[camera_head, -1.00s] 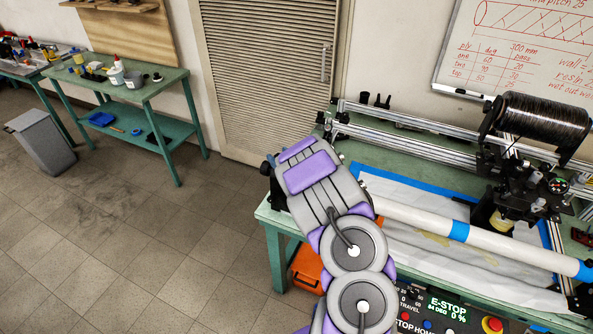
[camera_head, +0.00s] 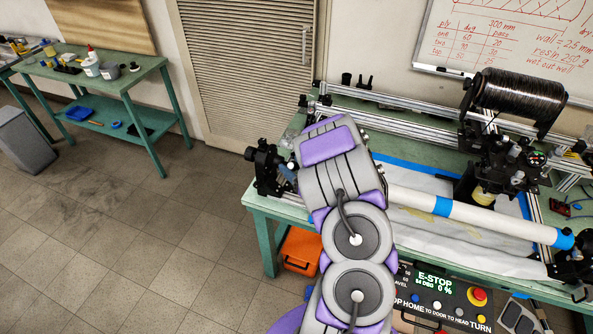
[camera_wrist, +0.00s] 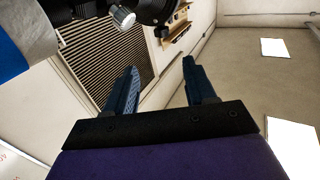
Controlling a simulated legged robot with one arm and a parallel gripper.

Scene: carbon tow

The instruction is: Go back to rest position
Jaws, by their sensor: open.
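My gripper (camera_wrist: 160,85) shows in the wrist view with its two dark blue fingers apart and nothing between them. Beyond the fingers are a slatted door and the wall. A white tube with blue bands (camera_head: 470,217) runs across the bench to the right of my arm. In the wrist view part of a white and blue tube end (camera_wrist: 22,40) and a black fitting (camera_wrist: 150,8) lie close at upper left.
A black carbon spool (camera_head: 520,100) sits on the carriage at right. A control panel (camera_head: 440,295) with a red stop button is on the bench front. An orange case (camera_head: 300,250) is under the bench. A second green table (camera_head: 130,82) stands far left. Floor between is clear.

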